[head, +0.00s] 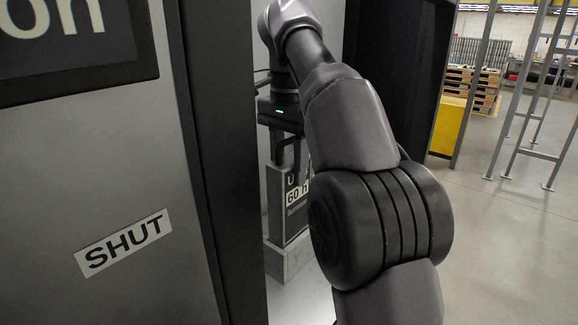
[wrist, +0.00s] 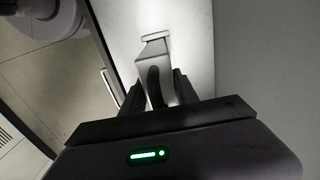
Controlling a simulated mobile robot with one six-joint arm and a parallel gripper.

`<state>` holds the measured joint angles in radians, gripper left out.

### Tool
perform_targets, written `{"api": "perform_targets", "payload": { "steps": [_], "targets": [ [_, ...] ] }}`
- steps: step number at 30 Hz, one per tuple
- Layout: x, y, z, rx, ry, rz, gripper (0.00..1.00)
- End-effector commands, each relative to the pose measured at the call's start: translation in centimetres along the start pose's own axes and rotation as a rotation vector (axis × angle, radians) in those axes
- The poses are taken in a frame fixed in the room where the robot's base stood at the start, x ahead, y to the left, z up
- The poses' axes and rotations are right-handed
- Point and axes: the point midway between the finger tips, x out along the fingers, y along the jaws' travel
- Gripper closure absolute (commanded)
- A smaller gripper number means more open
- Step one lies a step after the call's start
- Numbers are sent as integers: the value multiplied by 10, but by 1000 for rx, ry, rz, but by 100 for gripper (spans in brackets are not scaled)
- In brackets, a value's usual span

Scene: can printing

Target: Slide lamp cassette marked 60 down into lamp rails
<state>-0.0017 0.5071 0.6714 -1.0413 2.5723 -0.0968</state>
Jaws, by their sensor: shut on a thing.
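The lamp cassette (head: 297,214) is a dark upright block with a white label reading 60, seen in the head view inside the machine opening. My gripper (head: 284,152) is above it, pointing down, shut on the dark handle at its top. In the wrist view my gripper (wrist: 158,92) has its two dark fingers on either side of that handle. A light grey upright and base block (head: 284,260), apparently the lamp rails, stand beside and under the cassette. How far the cassette sits in them cannot be told, and my arm hides its right side.
A grey machine panel marked SHUT (head: 123,243) stands close on the left, with a dark frame edge (head: 222,160) beside the opening. A dark panel (head: 408,75) borders it on the right. A yellow block (head: 447,125) and open floor lie farther right.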

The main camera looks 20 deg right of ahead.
Motion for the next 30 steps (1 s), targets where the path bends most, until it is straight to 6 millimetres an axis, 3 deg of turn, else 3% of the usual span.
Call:
{"api": "perform_targets", "payload": {
  "steps": [30],
  "targets": [
    [24,0,0,1,0,-1,100]
  ]
}}
